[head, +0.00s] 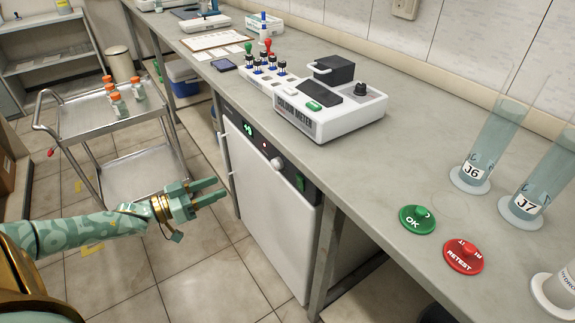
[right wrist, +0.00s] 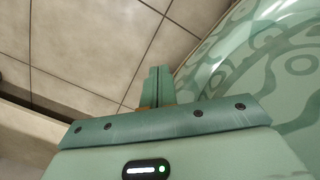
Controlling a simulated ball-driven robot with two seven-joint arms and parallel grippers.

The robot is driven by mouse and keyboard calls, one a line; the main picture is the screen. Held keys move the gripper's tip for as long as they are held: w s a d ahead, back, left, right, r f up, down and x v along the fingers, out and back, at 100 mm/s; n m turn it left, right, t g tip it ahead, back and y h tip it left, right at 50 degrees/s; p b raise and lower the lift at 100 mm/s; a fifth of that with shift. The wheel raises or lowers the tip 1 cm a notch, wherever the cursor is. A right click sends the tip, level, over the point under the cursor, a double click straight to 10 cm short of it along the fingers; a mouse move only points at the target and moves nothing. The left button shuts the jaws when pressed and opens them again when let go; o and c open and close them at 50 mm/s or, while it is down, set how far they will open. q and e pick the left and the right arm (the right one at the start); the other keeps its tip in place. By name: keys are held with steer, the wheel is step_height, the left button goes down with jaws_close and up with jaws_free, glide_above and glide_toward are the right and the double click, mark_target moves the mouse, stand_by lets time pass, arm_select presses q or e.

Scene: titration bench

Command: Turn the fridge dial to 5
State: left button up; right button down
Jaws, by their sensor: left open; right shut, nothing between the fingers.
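The small white fridge (head: 265,215) stands under the bench, with a dark control strip (head: 245,135) along its top edge. The dial (head: 277,163) is a round pale knob on that strip; the number it points to is too small to read. A green lit display (head: 247,128) sits left of it. My left gripper (head: 222,188) is open and empty in front of the fridge, lower and left of the dial and apart from it. My right gripper (right wrist: 157,86) is shut and empty in the right wrist view, and out of the head view.
The bench (head: 400,150) overhangs the fridge. On it stand a colour meter (head: 330,105), a green OK button (head: 417,219), a red RETEST button (head: 463,257) and cylinders J6 (head: 485,160) and J7 (head: 535,190). A steel trolley (head: 100,120) with orange-capped bottles stands left. Floor before the fridge is clear.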

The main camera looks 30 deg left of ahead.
arm_select(q)
steer(key=b, duration=0.6)
glide_toward(273, 165)
steer(key=x, duration=0.3)
arm_select(e)
step_height(273, 165, down, 4)
steer(key=w+d+n, duration=0.1)
steer(key=d, duration=0.2)
arm_select(q)
steer(key=b+x, duration=0.2)
steer(key=x, duration=0.3)
steer(key=shift+w+d, duration=0.1)
steer(key=shift+r, duration=0.1)
arm_select(e)
steer(key=w+r+n+h, duration=0.1)
steer(key=w, duration=0.8)
steer(key=shift+w+a+r+n, duration=0.3)
steer(key=shift+w+a+r, duration=0.05)
steer(key=shift+w+r, duration=0.05)
arm_select(q)
steer(key=c, duration=1)
